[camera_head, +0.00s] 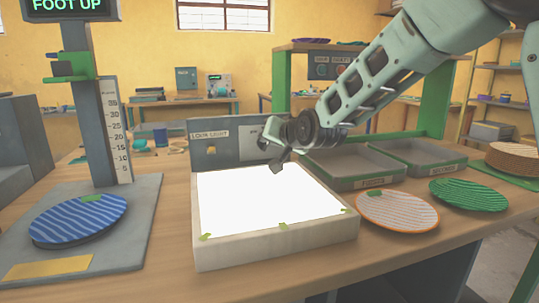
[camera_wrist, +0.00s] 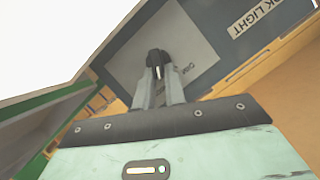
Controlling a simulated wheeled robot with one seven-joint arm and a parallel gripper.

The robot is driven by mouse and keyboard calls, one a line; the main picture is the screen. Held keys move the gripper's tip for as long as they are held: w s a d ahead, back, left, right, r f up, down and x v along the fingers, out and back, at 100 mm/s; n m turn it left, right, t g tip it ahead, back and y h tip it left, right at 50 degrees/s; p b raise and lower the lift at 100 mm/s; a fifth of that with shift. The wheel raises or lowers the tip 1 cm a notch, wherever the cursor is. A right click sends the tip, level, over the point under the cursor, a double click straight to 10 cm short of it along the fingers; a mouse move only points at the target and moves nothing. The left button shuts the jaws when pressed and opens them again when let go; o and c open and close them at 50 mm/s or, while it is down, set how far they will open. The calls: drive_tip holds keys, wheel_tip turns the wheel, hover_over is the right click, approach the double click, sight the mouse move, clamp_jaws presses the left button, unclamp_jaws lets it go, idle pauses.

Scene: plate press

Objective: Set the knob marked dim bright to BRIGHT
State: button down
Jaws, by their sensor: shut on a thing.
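The dark knob (camera_wrist: 156,57) sits on a pale plate on the grey back panel (camera_head: 227,142) of the light box. In the wrist view a light pointer line shows on the knob. The word DIM is partly readable beside it, and the BRIGHT mark is not visible. My gripper (camera_wrist: 159,80) is shut on the knob, one finger on either side. In the head view my gripper (camera_head: 275,152) is in front of the panel's right part and hides the knob. The light box's top surface (camera_head: 262,203) glows white.
A blue striped plate (camera_head: 80,217) lies on a stand with a height scale at left. An orange-rimmed plate (camera_head: 397,211) and a green plate (camera_head: 468,196) lie right of the box. Two grey trays with green rims, including the near one (camera_head: 350,182), stand behind them.

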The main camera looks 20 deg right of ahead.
drive_tip(key=shift+w+d+f+m+b, duration=0.1)
drive_tip(key=shift+w+d+m+b, duration=0.1)
drive_tip(key=shift+m+b, duration=0.35)
drive_tip(key=shift+y, duration=0.3)
drive_tip(key=c, duration=1.5)
unclamp_jaws()
drive_tip(key=shift+a, duration=0.1)
drive_tip(key=shift+o, duration=0.2)
drive_tip(key=shift+f, duration=0.1)
drive_tip(key=p+v, duration=0.4)
drive_tip(key=v, duration=1.3)
drive_tip(key=shift+s, duration=0.2)
